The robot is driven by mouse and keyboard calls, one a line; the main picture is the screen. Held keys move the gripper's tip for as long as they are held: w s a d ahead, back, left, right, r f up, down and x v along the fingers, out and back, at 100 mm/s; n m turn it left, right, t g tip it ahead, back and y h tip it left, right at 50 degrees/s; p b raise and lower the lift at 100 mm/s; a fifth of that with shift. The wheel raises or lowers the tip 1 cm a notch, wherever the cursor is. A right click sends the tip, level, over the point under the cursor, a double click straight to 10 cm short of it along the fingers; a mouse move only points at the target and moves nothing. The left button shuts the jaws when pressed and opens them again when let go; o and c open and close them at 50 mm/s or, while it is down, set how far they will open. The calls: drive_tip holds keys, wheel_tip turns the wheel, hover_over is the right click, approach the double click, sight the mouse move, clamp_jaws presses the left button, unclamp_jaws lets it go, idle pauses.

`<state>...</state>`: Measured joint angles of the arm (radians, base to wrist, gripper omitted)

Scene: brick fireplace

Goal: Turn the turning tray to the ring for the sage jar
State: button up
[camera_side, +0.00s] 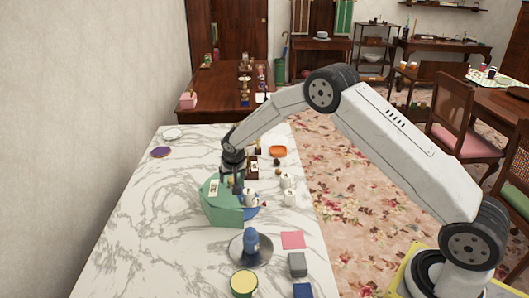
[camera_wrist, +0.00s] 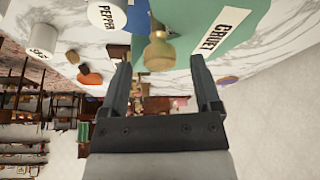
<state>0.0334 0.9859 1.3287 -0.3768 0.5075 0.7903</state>
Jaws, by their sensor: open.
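The turning tray (camera_side: 222,212) is a green, many-sided piece with a blue section on its right, on the marble table. In the wrist view the tray (camera_wrist: 190,22) carries a "CRUET" label, and a white jar marked "PEPPER" (camera_wrist: 106,14) is at its blue section. A brass-coloured knob (camera_wrist: 158,52) stands up from the tray, just beyond and between my fingertips. My gripper (camera_side: 235,178) is low over the tray; its two fingers (camera_wrist: 160,62) are apart with nothing gripped. A white jar (camera_wrist: 40,38) has a label that may read "SAGE". No ring can be made out.
White jars (camera_side: 288,181) stand right of the tray. In front are a blue object on a grey disc (camera_side: 251,249), a pink square (camera_side: 293,240), a grey block (camera_side: 297,264) and a yellow-topped round item (camera_side: 244,284).

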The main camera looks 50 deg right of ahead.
drive_tip(key=shift+w+f, duration=0.1)
drive_tip(key=shift+f, duration=0.2)
clamp_jaws()
idle(1.4)
